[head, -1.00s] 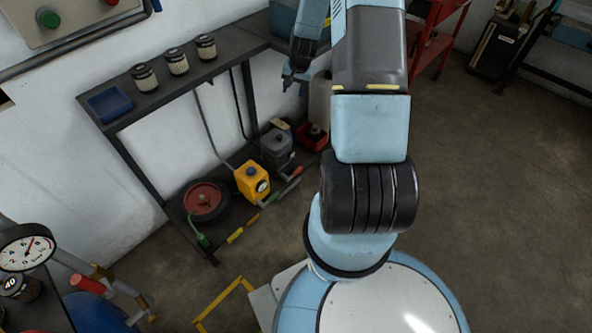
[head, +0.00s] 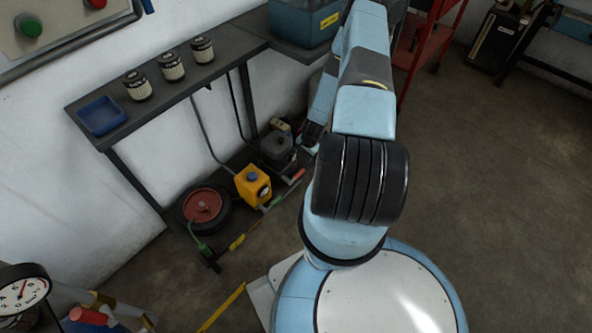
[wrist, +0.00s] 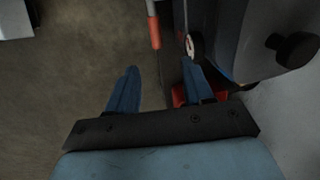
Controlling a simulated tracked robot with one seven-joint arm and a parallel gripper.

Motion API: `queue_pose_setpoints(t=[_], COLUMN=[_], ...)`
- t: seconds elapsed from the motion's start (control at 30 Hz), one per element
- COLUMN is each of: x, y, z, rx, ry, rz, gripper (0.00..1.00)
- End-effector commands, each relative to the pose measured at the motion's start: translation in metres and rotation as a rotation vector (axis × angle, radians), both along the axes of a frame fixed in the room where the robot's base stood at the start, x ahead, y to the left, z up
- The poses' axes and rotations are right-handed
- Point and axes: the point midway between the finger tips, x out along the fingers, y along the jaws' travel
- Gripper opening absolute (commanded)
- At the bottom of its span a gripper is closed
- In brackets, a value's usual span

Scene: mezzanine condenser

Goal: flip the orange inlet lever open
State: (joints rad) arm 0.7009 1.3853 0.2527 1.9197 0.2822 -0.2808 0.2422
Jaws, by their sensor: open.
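The lever with an orange-red grip (head: 298,176) lies low beside the dark grey unit (head: 277,146) under the bench in the head view. In the wrist view, its orange grip (wrist: 154,32) is at top centre, beyond my fingertips and roughly in line with the gap between them. The grey unit's rounded body (wrist: 237,35) fills the upper right, with a small gauge (wrist: 193,45) on its side. My gripper (wrist: 160,67) is open and empty, and its right finger is close to the grey unit. In the head view my gripper (head: 311,143) is small and dark beside the grey unit.
A yellow unit (head: 253,185) and a red-hubbed wheel (head: 204,205) stand left of the grey unit. The bench (head: 190,88) with jars overhangs them. A red container (wrist: 178,96) shows beside my right finger. Open floor (head: 490,190) lies to the right.

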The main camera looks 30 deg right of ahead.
Motion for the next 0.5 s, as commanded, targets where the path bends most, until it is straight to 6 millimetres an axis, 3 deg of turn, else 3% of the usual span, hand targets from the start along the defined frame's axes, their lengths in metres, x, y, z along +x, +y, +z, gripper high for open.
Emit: queue_pose_setpoints(t=[0.2,0.5], x=[-0.013,-0.009], y=[0.005,0.008], z=[-0.024,-0.053], rx=[0.008,0.009], ry=[0.011,0.012], rz=[-0.036,-0.036], gripper=[0.51,0.51])
